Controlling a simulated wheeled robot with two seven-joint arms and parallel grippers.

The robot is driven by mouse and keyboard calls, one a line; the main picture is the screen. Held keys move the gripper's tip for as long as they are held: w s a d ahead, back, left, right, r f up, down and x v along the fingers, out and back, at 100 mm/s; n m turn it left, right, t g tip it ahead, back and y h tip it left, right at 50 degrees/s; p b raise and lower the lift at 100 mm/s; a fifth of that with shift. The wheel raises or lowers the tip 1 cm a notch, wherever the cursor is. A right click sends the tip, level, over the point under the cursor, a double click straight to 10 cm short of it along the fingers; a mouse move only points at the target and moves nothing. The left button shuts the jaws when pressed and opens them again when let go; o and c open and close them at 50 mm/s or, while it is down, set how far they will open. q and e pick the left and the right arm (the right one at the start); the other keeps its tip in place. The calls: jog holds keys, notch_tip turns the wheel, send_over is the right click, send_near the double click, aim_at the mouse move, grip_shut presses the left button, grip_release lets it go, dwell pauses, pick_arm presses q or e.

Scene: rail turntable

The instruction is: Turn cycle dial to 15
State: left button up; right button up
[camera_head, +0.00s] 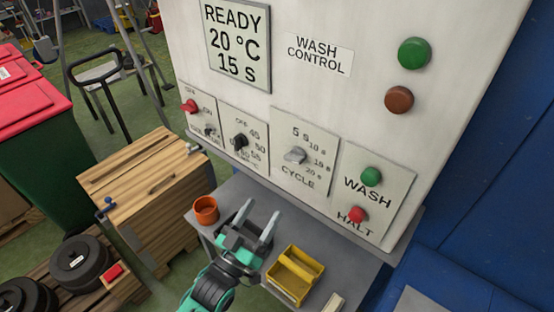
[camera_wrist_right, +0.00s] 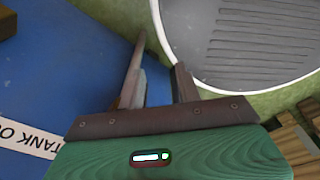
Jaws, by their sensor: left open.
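The cycle dial (camera_head: 295,155) is a light grey knob on its own plate of the wash control panel (camera_head: 380,130), with second marks printed above and to its right. Its exact pointing is too small to tell. The display (camera_head: 238,45) reads READY, 20 °C, 15 s. My left gripper (camera_head: 258,212) is open and empty, below and left of the cycle dial, apart from the panel and above the grey shelf. My right gripper (camera_wrist_right: 160,75) shows in the right wrist view with its fingers apart and nothing between them, away from the panel.
A black knob (camera_head: 240,141) and red switch (camera_head: 189,106) sit left of the dial. Green wash (camera_head: 371,176) and red halt (camera_head: 357,214) buttons are to its right. The shelf holds an orange cup (camera_head: 205,210) and yellow tray (camera_head: 294,276). A wooden crate (camera_head: 150,190) stands left.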

aim_at(291, 162)
pick_arm(q)
jog(key=x, duration=1.3)
jog(key=shift+d+r, duration=0.2)
pick_arm(e)
jog(key=shift+s+r, duration=0.1)
jog(key=shift+s, duration=0.05)
pick_arm(q)
jog(key=shift+w, duration=0.15)
